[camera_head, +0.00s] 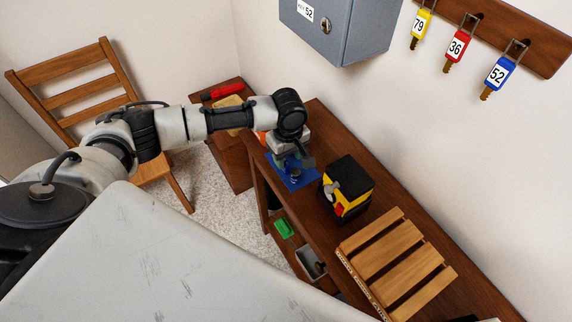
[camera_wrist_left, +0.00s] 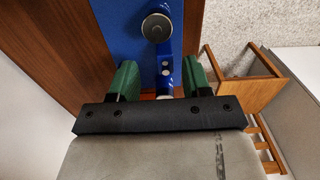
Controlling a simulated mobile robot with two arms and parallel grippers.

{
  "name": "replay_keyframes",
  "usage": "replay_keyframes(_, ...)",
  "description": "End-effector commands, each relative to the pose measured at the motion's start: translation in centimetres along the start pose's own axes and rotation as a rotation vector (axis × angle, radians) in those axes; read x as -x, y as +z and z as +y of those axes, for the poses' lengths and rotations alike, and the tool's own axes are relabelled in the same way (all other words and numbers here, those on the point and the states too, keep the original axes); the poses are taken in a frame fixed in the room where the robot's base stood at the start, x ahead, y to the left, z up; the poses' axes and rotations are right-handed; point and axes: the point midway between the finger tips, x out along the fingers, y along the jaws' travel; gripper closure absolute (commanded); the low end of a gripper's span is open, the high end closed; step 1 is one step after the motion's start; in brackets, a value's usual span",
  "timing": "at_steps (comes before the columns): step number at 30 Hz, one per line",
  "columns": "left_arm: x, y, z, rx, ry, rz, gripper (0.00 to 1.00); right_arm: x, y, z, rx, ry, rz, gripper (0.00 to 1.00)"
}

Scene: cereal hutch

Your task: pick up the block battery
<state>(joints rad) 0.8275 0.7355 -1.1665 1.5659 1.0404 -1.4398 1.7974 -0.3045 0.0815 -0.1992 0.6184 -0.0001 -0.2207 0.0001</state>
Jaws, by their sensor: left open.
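My left gripper (camera_wrist_left: 162,82) is open, with its two green fingers apart in the left wrist view. Between and just ahead of them is a small blue piece (camera_wrist_left: 166,71) with two round silvery spots; it may be the block battery, but I cannot tell for sure. A blue post with a round grey knob (camera_wrist_left: 156,27) stands on a blue plate (camera_wrist_left: 131,35) just beyond. In the head view the gripper (camera_head: 293,165) points down over this blue plate (camera_head: 305,181), and its wrist hides most of what is between the fingers.
A black and yellow box (camera_head: 347,187) with a silvery disc stands to the right of the plate. A wooden slatted rack (camera_head: 393,258) lies nearer on the shelf top. A grey cabinet (camera_head: 340,30) and keys (camera_head: 455,48) hang on the wall. A chair (camera_head: 85,90) stands left.

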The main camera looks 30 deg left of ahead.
Motion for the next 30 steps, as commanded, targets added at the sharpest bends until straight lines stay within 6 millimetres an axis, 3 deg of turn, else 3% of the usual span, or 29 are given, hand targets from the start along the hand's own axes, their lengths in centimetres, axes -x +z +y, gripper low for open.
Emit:
replay_keyframes(7, -3.6, -0.1, -0.6, -0.001, -0.003, 0.000, 0.52, 0.6, -0.3, -0.2, 0.000, -0.002, 0.004, 0.43)
replay_keyframes(17, -4.3, 0.0, -0.6, -0.002, 0.000, 0.000, 0.53, 0.5, -0.6, -0.3, 0.000, -0.004, 0.008, 0.43)
replay_keyframes(26, -4.2, -0.1, -0.6, -0.002, 0.000, 0.000, 0.99, 0.5, -0.6, -0.2, 0.000, -0.003, 0.009, 0.43)
replay_keyframes(30, -4.2, -0.1, -0.6, -0.002, 0.000, 0.000, 1.00, 0.5, -0.6, -0.2, 0.000, -0.003, 0.009, 0.43)
